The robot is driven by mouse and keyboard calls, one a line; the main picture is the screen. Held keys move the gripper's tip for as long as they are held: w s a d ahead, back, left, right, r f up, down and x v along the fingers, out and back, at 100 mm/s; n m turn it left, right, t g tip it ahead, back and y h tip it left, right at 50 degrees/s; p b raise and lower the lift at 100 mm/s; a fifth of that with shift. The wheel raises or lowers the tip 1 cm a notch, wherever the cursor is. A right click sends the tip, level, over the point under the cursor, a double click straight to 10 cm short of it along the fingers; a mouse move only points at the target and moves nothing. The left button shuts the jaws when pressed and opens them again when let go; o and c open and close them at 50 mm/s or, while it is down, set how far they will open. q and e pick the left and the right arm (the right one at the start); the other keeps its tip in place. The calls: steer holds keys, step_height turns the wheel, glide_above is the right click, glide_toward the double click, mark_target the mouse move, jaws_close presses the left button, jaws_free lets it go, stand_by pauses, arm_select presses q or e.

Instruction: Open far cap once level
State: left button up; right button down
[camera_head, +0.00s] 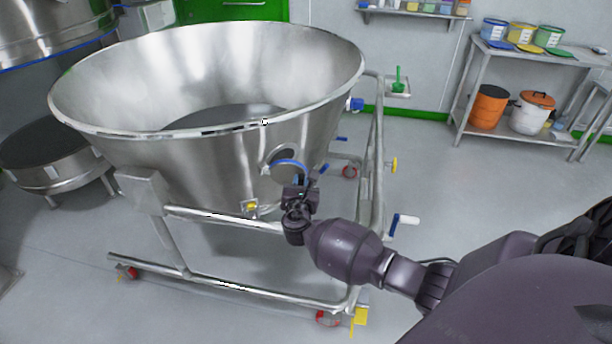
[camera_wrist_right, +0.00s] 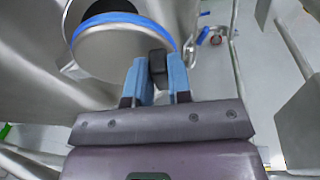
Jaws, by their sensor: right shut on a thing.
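A round metal cap with a blue rim (camera_wrist_right: 118,48) shows in the right wrist view, at a port on the bowl's side. Dark space shows beyond its edge, and the cap looks tilted away from the port. My right gripper (camera_wrist_right: 157,72) has its blue fingers shut on a small black handle (camera_wrist_right: 158,60) at the cap's edge. In the head view, my right gripper (camera_head: 299,188) is just below the blue rim (camera_head: 290,162) on the large steel bowl (camera_head: 200,155). A second blue fitting (camera_head: 356,104) sits on the bowl's right side. My left gripper is not in view.
The bowl stands on a wheeled tubular frame (camera_head: 235,285) with a rail just beside my right gripper. A white-handled lever (camera_head: 406,220) sticks out at the right. A shelf rack (camera_head: 540,50) with buckets stands far right. Floor between is clear.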

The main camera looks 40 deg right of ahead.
steer(key=shift+s+a+m, duration=0.15)
steer(key=shift+a+m, duration=0.1)
steer(key=shift+m, duration=0.05)
steer(key=shift+s+a+f+p, duration=0.2)
steer(key=shift+s+a+p, duration=0.1)
steer(key=shift+a, duration=0.3)
steer(key=c, duration=1)
jaws_free()
steer(key=shift+w+a, duration=0.1)
steer(key=shift+a, duration=0.05)
steer(key=shift+c, duration=0.2)
